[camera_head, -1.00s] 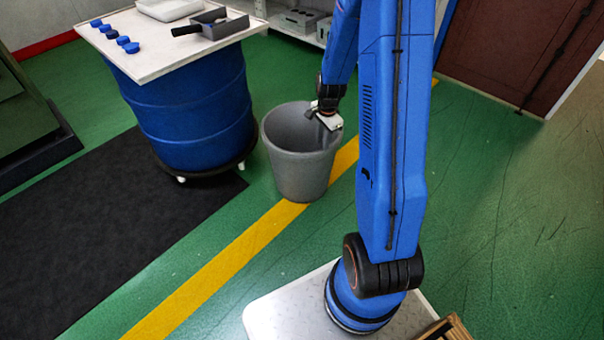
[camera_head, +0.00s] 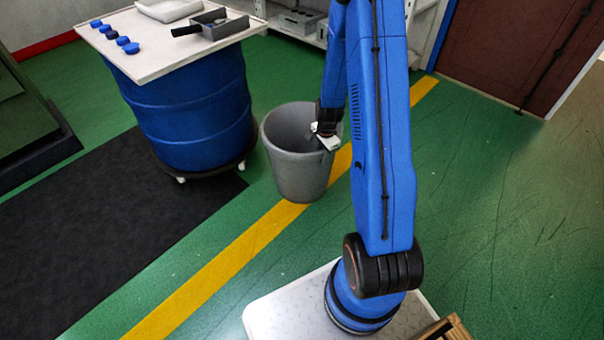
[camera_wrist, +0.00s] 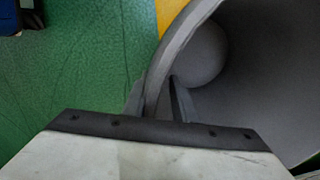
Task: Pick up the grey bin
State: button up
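The grey bin (camera_head: 300,175) stands upright on the green floor, right of the blue drum and over the yellow line. My gripper (camera_head: 322,137) is at the bin's right rim. In the wrist view my gripper (camera_wrist: 158,95) straddles the rim of the bin (camera_wrist: 255,85), with one finger outside the wall and the other inside. The fingers are apart with the rim between them, and a small gap seems to show on the inner side. The bin looks empty inside, though part of its interior is hidden.
The blue drum (camera_head: 195,110) on a wheeled base stands left of the bin. Its white top (camera_head: 165,45) bears blue caps, a grey tray and a white tray. A black mat (camera_head: 110,220) lies in front. The floor at right (camera_head: 500,220) is clear.

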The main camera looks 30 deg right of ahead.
jog(key=shift+f, duration=0.4)
jog(key=shift+f, duration=0.2)
dwell(0.5)
jog(key=shift+c, duration=0.6)
grip_shut()
dwell(0.8)
